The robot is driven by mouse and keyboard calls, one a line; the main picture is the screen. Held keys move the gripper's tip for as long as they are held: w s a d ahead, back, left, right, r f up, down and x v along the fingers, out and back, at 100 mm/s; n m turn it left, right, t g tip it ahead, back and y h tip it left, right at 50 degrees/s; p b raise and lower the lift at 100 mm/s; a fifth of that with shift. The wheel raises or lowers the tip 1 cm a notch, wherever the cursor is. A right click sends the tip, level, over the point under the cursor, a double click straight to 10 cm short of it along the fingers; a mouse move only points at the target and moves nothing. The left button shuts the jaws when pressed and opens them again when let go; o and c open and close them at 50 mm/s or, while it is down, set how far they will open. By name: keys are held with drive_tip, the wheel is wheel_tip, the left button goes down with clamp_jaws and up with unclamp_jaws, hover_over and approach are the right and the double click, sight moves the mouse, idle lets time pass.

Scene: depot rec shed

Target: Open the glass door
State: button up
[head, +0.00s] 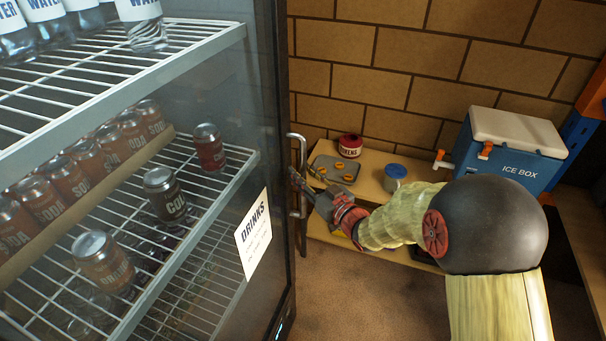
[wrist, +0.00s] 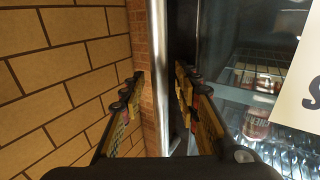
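The glass door (head: 222,110) of the drinks cooler fills the left of the head view and looks shut. It has a dark frame and a white DRINKS sign (head: 254,238). Its silver upright bar handle (head: 303,150) is on the right side of the frame. My gripper (head: 298,184) is at the handle's lower half. In the wrist view the handle (wrist: 158,60) runs upright between the two spread fingers of my gripper (wrist: 157,86). A gap shows on each side, so the fingers are open around the bar, not clamped on it. Exact fingertip depth is hard to tell.
Soda cans (head: 103,262) and water bottles stand on wire shelves behind the glass. A brick wall (head: 420,60) is behind. A low wooden bench (head: 372,170) holds a tray, a red tin and a blue-lidded jar. A blue ICE BOX cooler (head: 512,150) stands at right. Carpet is clear below.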

drive_tip(key=shift+c, duration=0.6)
clamp_jaws()
